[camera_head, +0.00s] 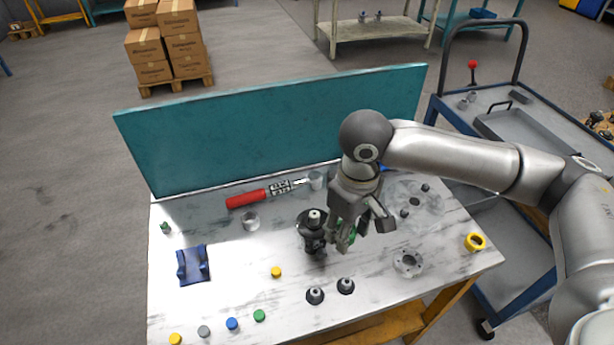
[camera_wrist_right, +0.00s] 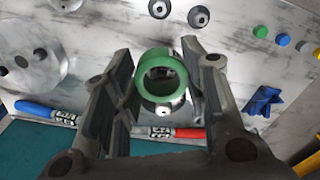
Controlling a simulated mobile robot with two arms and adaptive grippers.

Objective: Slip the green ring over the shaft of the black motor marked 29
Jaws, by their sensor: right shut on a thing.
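The black motor (camera_head: 310,238) stands upright on the table, with its pale shaft end on top. I cannot read a number on it. My right gripper (camera_head: 359,234) is just right of the motor in the head view and above the table. It is shut on the green ring (camera_wrist_right: 168,55), which sits between the fingers with its opening facing the wrist camera. In the head view the ring is mostly hidden behind the fingers. In the wrist view a dark and metallic part, probably the motor, shows partly behind the ring. My left gripper is not in view.
A red-handled tool (camera_head: 246,199) lies behind the motor, and a clear ring (camera_head: 251,221) is to its left. A blue bracket (camera_head: 192,265) lies farther left. Two black cones (camera_head: 315,296) and a yellow cap (camera_head: 276,272) are in front. A flange (camera_head: 408,264) is right. A teal panel (camera_head: 270,125) closes the back.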

